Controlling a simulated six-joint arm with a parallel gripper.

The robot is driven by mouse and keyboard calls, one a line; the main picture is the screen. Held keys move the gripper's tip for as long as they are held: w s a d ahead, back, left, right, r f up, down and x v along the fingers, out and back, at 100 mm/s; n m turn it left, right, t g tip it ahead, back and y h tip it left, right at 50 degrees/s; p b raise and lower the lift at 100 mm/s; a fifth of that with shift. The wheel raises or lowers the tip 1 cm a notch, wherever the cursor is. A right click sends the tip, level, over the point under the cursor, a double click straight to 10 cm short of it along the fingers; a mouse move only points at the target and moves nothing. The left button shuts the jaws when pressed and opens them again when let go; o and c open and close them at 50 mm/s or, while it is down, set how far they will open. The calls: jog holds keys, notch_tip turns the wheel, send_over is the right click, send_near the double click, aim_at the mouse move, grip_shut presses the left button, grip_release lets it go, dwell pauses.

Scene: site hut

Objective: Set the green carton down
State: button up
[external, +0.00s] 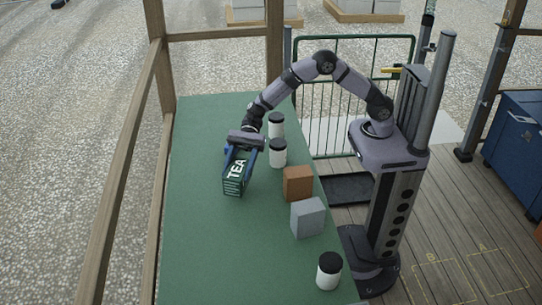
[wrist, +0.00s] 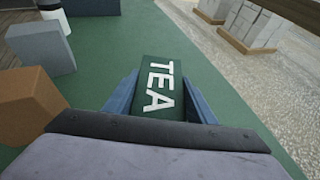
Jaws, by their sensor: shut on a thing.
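The green carton (external: 235,175) has white TEA lettering and is held between the blue fingers of my gripper (external: 240,158). My gripper is shut on it over the green table (external: 215,265). In the wrist view the carton (wrist: 160,82) sits between the two fingers of my gripper (wrist: 160,100), with its lettered face toward the camera. In the external view it looks tilted a little. I cannot tell whether its lower end touches the table.
Right of the carton stand two white jars with black lids (external: 278,155) (external: 276,125), a brown box (external: 298,184) and a grey box (external: 307,218). Another black-lidded jar (external: 328,272) stands near the front edge. The table's left and front-left parts are clear. A wooden rail (external: 115,130) runs beyond the left edge.

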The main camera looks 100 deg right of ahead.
jog(key=shift+f, duration=1.7)
jog(key=shift+f, duration=0.15)
jog(key=o, duration=1.1)
jog(key=shift+r, duration=0.25)
jog(key=b+v, duration=0.1)
jog(key=v, duration=1.1)
